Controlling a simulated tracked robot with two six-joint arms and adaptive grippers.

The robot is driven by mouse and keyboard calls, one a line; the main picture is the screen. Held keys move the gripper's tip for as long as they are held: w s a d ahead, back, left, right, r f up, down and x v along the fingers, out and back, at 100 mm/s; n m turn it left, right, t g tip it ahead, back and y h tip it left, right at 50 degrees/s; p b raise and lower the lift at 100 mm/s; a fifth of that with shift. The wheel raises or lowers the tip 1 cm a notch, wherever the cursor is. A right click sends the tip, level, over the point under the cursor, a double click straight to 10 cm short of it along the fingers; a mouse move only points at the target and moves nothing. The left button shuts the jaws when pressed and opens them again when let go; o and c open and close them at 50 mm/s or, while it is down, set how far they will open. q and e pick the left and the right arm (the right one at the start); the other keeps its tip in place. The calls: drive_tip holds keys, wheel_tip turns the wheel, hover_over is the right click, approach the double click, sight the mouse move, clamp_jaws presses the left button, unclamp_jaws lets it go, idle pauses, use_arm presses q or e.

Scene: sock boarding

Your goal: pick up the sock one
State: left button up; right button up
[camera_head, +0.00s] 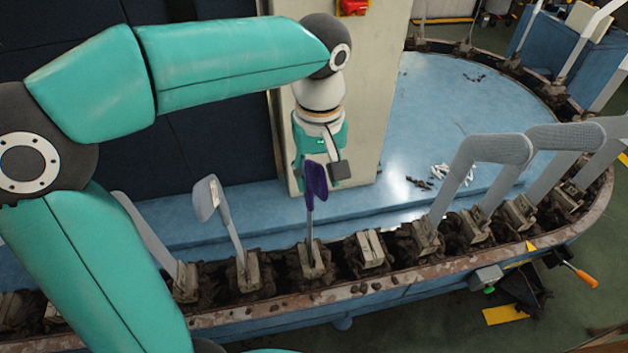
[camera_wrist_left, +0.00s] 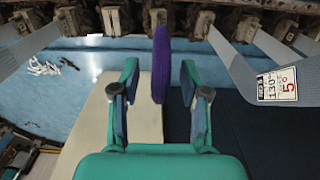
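A purple sock (camera_head: 316,182) is on an upright form that rises from a clamp block (camera_head: 313,262) on the conveyor's near side. My left gripper (camera_head: 318,176) points down at the sock from above and behind. In the left wrist view, the purple sock (camera_wrist_left: 161,66) stands between the two fingers of my left gripper (camera_wrist_left: 160,72). A gap shows on each side of it, so the fingers are open and do not grip it. My right gripper is not in view.
Grey forms stand on both sides, one with a pale head (camera_head: 207,198) at left and several covered ones (camera_head: 497,149) at right. The block (camera_head: 370,248) right of the purple sock has no form. A beige pillar (camera_head: 365,100) stands close behind my gripper.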

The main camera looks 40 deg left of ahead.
use_arm(q)
clamp_jaws()
drive_tip(key=shift+r, duration=0.1)
